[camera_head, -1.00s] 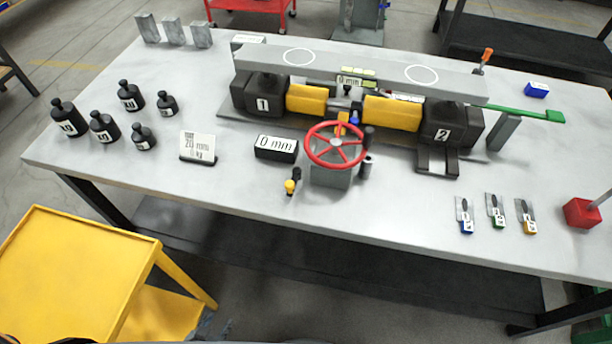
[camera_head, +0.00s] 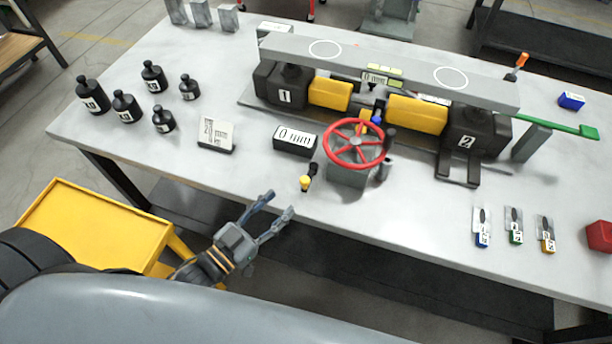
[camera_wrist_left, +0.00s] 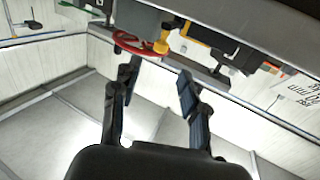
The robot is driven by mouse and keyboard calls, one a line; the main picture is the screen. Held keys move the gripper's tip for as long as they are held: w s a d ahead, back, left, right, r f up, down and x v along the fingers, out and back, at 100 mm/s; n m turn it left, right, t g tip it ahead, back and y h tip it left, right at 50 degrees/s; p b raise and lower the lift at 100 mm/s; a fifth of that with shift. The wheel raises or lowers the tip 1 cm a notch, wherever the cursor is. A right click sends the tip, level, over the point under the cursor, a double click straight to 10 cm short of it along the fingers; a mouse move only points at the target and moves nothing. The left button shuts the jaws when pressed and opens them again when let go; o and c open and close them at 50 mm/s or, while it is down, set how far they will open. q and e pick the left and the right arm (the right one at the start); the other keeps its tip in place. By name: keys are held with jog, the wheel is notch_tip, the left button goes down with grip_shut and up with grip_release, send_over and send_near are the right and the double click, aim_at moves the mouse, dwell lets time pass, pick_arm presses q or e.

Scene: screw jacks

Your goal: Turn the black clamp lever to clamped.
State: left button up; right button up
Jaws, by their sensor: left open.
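My left gripper (camera_head: 280,202) is open and empty, in front of the table's front edge, below the yellow knob in the head view. In the left wrist view its two fingers (camera_wrist_left: 158,70) are spread with nothing between them. A red handwheel (camera_head: 357,143) stands on a grey block on the table; it also shows in the left wrist view (camera_wrist_left: 137,47). A black upright handle (camera_head: 389,141) stands at the wheel's right side, apart from my gripper. I cannot tell for certain whether this is the clamp lever. A yellow knob (camera_head: 305,183) with a black part sits left of the wheel.
Behind the wheel is a long grey beam (camera_head: 385,70) over black jacks and yellow blocks. A black display reading "0 mm" (camera_head: 295,140) and several black weights (camera_head: 125,107) stand leftward. A yellow cart (camera_head: 95,215) is at the lower left.

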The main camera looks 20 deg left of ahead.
aim_at(301, 183)
pick_arm(q)
jog(key=p+x, duration=0.1)
jog(key=x, duration=0.9)
grip_shut()
